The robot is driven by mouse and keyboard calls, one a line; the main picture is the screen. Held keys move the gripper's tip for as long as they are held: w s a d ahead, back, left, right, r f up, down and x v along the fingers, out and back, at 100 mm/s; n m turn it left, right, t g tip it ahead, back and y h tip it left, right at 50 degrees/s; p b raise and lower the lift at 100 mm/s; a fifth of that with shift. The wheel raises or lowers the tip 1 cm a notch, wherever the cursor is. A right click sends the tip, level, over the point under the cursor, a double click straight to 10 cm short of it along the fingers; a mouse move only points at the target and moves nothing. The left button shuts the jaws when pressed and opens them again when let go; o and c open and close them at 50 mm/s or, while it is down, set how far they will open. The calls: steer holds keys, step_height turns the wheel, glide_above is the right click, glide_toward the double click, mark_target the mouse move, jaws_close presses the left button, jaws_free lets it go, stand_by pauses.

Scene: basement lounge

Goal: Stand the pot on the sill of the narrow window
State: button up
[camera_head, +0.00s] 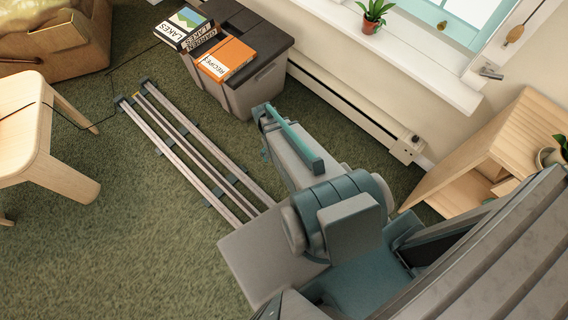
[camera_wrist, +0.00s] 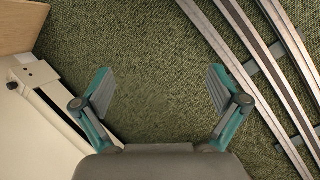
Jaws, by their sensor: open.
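A small reddish-brown pot (camera_head: 370,26) with a green plant stands upright on the white window sill (camera_head: 425,72) in the head view. I cannot tell which pot the task means. A window (camera_head: 462,18) with a teal frame shows above the sill; whether it is the narrow one is unclear. My gripper (camera_wrist: 158,75) is open and empty over the green carpet in the wrist view, away from both pots.
A grey bin with a dark lid (camera_head: 262,22) holds several books below the sill. A long pale heater (camera_head: 350,108) runs along the wall. The wooden shelf unit (camera_head: 470,160) stands at right. Rails (camera_head: 185,150) cross the carpet; a wooden stool (camera_head: 25,125) is at left.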

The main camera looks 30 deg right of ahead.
steer(key=s+a+n+g, duration=0.1)
steer(key=s+a+n, duration=0.2)
steer(key=s, duration=0.6)
steer(key=s+a+n+g, duration=0.1)
steer(key=s+a+n, duration=0.1)
steer(key=s+a, duration=0.5)
steer(key=s, duration=0.3)
steer(key=shift+s+f+n, duration=0.15)
steer(key=shift+s+n, duration=0.05)
steer(key=shift+n, duration=0.2)
